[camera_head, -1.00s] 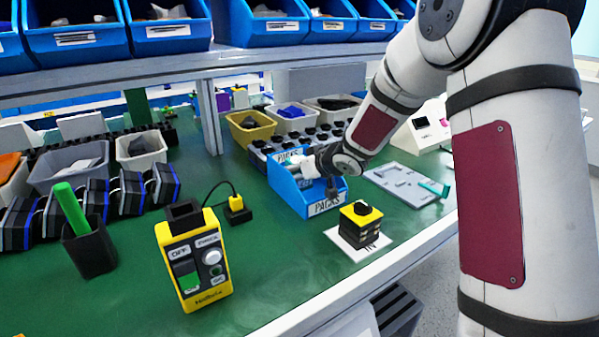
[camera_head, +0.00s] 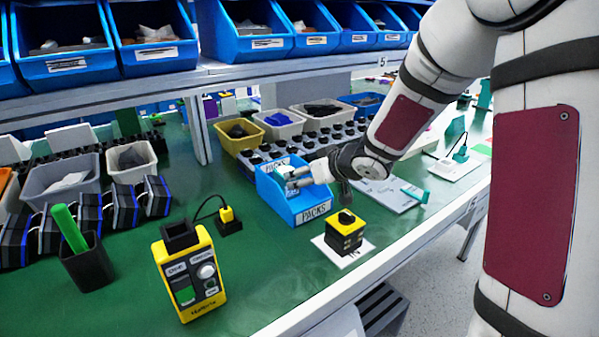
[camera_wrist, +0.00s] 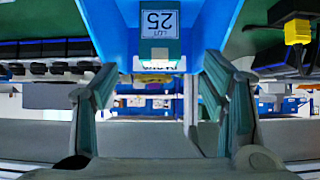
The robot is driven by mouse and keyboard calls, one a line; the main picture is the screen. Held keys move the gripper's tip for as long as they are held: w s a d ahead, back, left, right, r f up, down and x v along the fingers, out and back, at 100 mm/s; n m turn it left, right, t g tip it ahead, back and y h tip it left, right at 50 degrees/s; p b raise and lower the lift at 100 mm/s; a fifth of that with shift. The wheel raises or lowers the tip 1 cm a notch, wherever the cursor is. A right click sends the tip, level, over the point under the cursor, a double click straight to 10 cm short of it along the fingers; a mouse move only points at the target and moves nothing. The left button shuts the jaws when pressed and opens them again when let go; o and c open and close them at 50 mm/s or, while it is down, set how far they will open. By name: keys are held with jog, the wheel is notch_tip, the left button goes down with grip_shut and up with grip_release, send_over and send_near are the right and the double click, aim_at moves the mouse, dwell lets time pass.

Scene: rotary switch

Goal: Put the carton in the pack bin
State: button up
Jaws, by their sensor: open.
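The pack bin (camera_head: 315,212) is a blue open bin with PACKS labels, standing on the green bench in the head view. In the wrist view a blue wall of it (camera_wrist: 110,30) fills the top. A carton (camera_wrist: 157,48) with a white LOT 25 label shows upside down there, between the blue walls and beyond my fingertips. My gripper (camera_wrist: 160,75) is open, its two teal-grey fingers wide apart with nothing seen between them. In the head view my gripper (camera_head: 303,180) reaches over the bin from the right. The carton cannot be made out clearly there.
A black-and-yellow block (camera_head: 345,232) stands on a white sheet just in front of the bin. A yellow tester (camera_head: 190,275) and a black cup (camera_head: 85,263) stand to the left. A grey plate (camera_head: 385,188) lies right of the bin. Blue shelf bins (camera_head: 150,45) hang above.

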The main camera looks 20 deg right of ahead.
jog(key=s+d+r+m+g+h, duration=0.1)
jog(key=s+d+r+h, duration=0.15)
jog(key=s, duration=0.35)
jog(key=s+d+r+m+g+h, duration=0.1)
jog(key=s+r+g+h, duration=0.15)
jog(key=s, duration=0.45)
jog(key=s+d+r+m+h, duration=0.2)
jog(key=s+r, duration=0.2)
jog(key=s, duration=0.2)
jog(key=s+a+f+g+y, duration=0.1)
jog(key=s+a+g, duration=0.2)
jog(key=s, duration=0.9)
jog(key=s+a+f+g+y, duration=0.1)
jog(key=s+a, duration=0.4)
jog(key=s, duration=0.8)
jog(key=shift+g+y, duration=0.8)
jog(key=shift+g, duration=0.25)
notch_tip(320, 180, up, 18)
jog(key=t+p, duration=0.3)
jog(key=p, duration=1.3)
